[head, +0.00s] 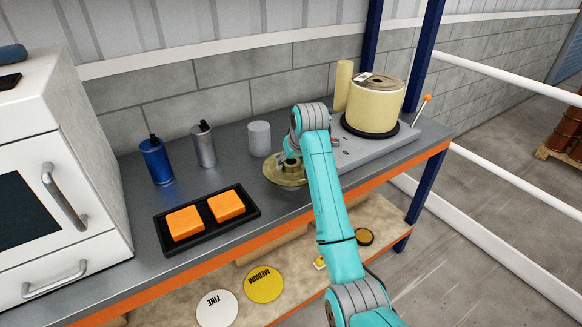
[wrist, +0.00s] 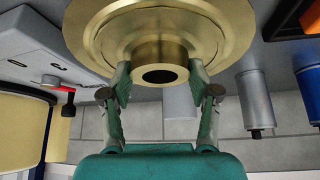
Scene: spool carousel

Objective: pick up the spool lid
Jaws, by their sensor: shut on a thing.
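The spool lid (head: 272,172) is a round brass-coloured disc with a raised hub. In the head view it is at the middle of the workbench, partly hidden by my arm. In the wrist view the lid (wrist: 110,32) fills the top middle. My gripper (wrist: 160,72) is shut on its hub, one finger on each side of the dark central hole. In the head view my gripper (head: 291,158) is mostly hidden behind my arm. I cannot tell whether the lid touches the bench top.
A cream spool (head: 374,105) stands on a black disc on a grey base at the right. A grey cylinder (head: 259,138), a silver canister (head: 203,146) and a blue canister (head: 156,161) stand left of the lid. A black tray (head: 244,211) holds orange blocks near the front edge.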

